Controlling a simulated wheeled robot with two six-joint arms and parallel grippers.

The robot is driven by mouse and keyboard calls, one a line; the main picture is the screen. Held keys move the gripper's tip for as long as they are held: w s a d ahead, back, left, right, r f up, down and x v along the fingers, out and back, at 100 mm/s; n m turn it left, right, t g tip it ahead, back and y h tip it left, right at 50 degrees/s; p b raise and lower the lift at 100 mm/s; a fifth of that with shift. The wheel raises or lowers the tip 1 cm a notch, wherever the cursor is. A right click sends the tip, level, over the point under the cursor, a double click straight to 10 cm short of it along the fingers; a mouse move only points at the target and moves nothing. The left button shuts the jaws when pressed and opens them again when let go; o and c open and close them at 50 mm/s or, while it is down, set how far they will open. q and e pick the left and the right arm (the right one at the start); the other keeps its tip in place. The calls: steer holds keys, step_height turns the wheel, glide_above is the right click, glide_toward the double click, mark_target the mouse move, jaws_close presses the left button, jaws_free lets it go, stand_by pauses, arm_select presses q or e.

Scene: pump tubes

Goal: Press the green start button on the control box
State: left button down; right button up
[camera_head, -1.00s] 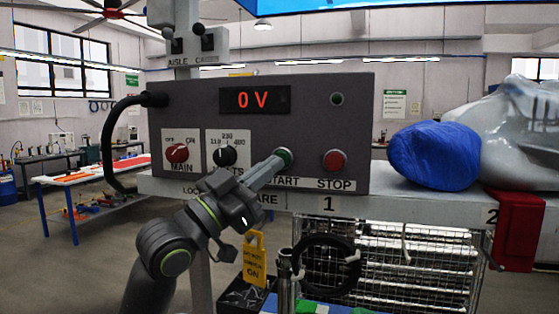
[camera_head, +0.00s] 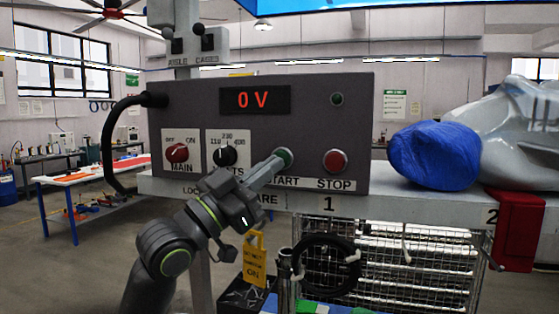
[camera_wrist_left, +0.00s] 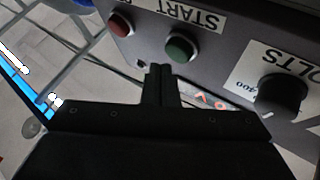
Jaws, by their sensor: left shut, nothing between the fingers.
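The grey control box (camera_head: 300,115) stands on a shelf. Its green start button (camera_head: 286,155) sits above the START label, left of the red stop button (camera_head: 334,160). My left gripper (camera_head: 277,161) is shut and empty, its fingertips overlapping the green button's lower left edge in the head view. The left wrist view shows the box upside down. There the shut fingertips (camera_wrist_left: 160,70) lie just below and left of the green button (camera_wrist_left: 180,48), with a small gap in the picture. I cannot tell whether they touch. My right gripper is not in view.
The display (camera_head: 255,100) reads 0 V. The red MAIN knob (camera_head: 177,153) and black VOLTS knob (camera_head: 225,156) are left of the button. A blue-wrapped object (camera_head: 435,156) lies to the right on the shelf.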

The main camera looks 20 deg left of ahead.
arm_select(q)
steer(key=shift+w, duration=0.15)
steer(key=shift+w, duration=0.3)
steer(key=shift+w+b, duration=0.35)
steer(key=shift+w, duration=0.25)
stand_by(1.0)
steer(key=shift+s, duration=0.1)
steer(key=shift+s+p, duration=0.35)
steer(key=shift+s, duration=0.6)
steer(key=s+p, duration=0.2)
steer(key=s, duration=0.3)
steer(key=shift+a, duration=0.1)
stand_by(0.5)
